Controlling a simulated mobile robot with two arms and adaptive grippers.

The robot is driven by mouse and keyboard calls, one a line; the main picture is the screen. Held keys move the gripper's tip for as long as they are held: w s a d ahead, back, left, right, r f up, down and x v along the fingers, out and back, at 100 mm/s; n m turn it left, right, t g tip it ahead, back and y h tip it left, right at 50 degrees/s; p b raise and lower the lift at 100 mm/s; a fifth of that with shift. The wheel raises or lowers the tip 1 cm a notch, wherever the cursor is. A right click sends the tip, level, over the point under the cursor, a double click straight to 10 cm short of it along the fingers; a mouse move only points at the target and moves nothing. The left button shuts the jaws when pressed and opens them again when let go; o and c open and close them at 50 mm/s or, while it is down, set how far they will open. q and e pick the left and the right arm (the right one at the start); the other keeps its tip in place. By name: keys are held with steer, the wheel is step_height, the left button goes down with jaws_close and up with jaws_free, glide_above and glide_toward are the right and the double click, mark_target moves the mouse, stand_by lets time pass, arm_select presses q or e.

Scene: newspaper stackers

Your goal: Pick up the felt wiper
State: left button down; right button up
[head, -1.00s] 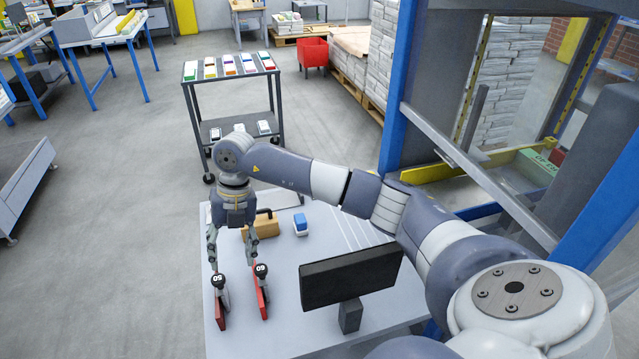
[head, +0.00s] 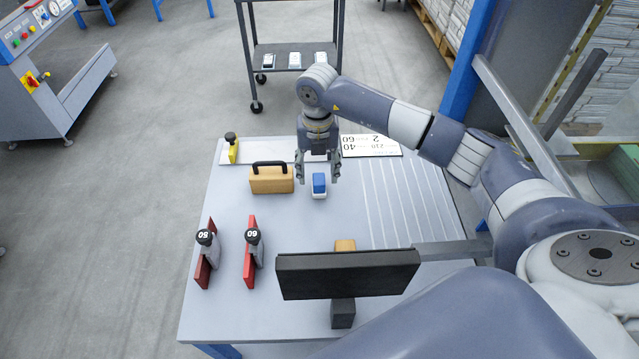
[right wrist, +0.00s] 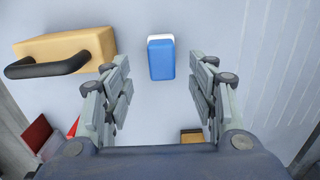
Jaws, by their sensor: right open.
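The felt wiper (head: 319,184) looks to be the small block with a blue top and a white underside. It sits on the grey table (head: 380,222), right of a tan block. My right gripper (head: 320,172) points down at it, open, with one finger toward each side. In the right wrist view the wiper (right wrist: 161,59) lies ahead between the fingertips, with a gap on both sides. The gripper is empty. I cannot tell its exact height above the wiper. My left gripper is not in view.
A tan block with a black handle (head: 271,179) stands close left of the wiper. Two red pieces with numbered black knobs (head: 205,262) (head: 250,258) stand front left. A dark monitor (head: 347,275) stands in front, partly hiding a small tan block (head: 345,246). The ribbed right side is clear.

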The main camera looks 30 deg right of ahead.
mark_target(319, 179)
steer(key=f, duration=0.4)
steer(key=shift+w+d+p, duration=0.15)
steer(key=shift+d+p, duration=0.1)
steer(key=shift+p, duration=0.15)
steer(key=shift+f, duration=0.3)
steer(key=c, duration=1.1)
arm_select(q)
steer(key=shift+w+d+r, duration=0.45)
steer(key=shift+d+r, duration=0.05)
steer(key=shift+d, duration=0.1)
arm_select(e)
steer(key=shift+c, duration=0.2)
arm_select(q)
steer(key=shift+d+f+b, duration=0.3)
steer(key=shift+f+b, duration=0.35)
arm_select(e)
step_height(319, 179, up, 10)
